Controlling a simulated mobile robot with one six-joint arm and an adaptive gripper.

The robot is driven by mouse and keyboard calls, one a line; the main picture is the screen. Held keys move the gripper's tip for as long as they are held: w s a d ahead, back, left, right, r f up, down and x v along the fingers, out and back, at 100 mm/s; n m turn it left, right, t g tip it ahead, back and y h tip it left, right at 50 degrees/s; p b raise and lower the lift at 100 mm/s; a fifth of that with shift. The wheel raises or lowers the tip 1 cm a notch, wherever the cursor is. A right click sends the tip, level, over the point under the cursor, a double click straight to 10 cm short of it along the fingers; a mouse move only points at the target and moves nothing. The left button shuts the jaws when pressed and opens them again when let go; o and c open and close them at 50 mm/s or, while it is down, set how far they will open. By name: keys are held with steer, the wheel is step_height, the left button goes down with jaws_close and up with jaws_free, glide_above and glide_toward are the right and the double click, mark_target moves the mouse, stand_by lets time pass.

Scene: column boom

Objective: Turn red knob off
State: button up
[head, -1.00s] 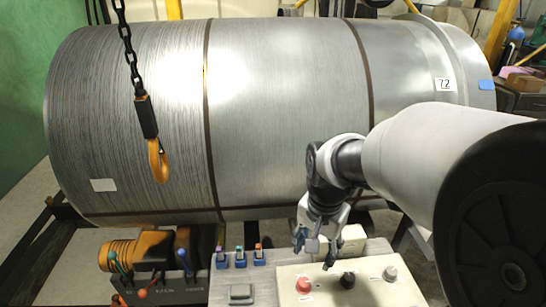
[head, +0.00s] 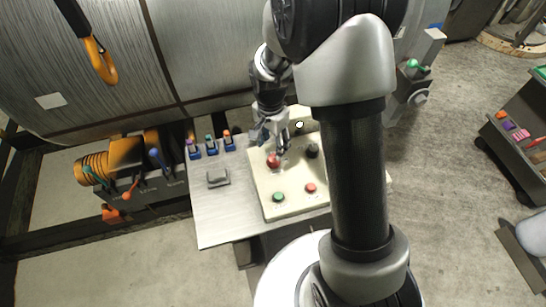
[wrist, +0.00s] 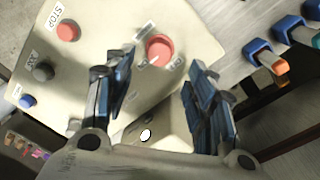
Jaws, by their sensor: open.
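The red knob (head: 273,161) is at the upper left of the cream control panel (head: 295,208). It also shows in the wrist view (wrist: 160,49), with small labels around it. My gripper (head: 277,144) is open and empty, just behind and above the red knob in the head view. In the wrist view, the red knob lies ahead of my gripper (wrist: 157,80), roughly between the lines of the two fingers and apart from them. I cannot tell the knob's exact turn position.
Near the knob are a black knob (head: 312,150), a green button (head: 278,197) and a red button (head: 311,188). Several levers with blue bases (head: 211,147) stand to the left. A large metal roll (head: 190,50) is behind, with a hanging orange hook (head: 100,60).

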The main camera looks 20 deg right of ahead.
mark_target(273, 157)
step_height(273, 157, down, 7)
steer(key=shift+s+d+f+b, duration=0.1)
steer(key=shift+s+f+b, duration=0.05)
steer(key=shift+b, duration=0.5)
steer(key=shift+c, duration=0.5)
steer(key=c, duration=1)
